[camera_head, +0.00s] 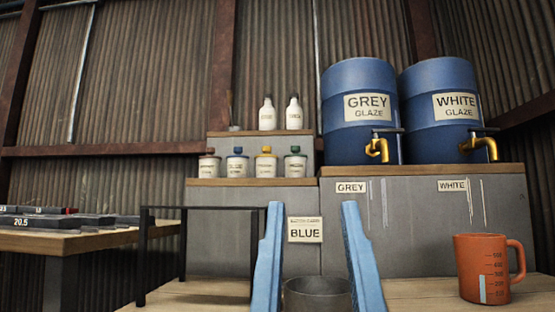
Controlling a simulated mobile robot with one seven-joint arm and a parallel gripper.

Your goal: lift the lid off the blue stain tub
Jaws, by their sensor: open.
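The blue stain tub (237,167) is a small white labelled tub with a blue-topped lid (238,150). It stands upright on a wooden shelf at the centre left, and the lid is on it. My gripper (312,206) shows as two light blue fingers rising from the bottom edge, wide apart with nothing held between them. In the picture the fingers are below and to the right of the tub, apart from it.
Tubs with red (209,164), yellow (266,164) and green (295,164) tops flank the blue one. White bottles (267,115) stand above. A dark bowl (318,294), black frame (210,209) and orange jug (484,268) are lower. Blue barrels (360,100) stand right.

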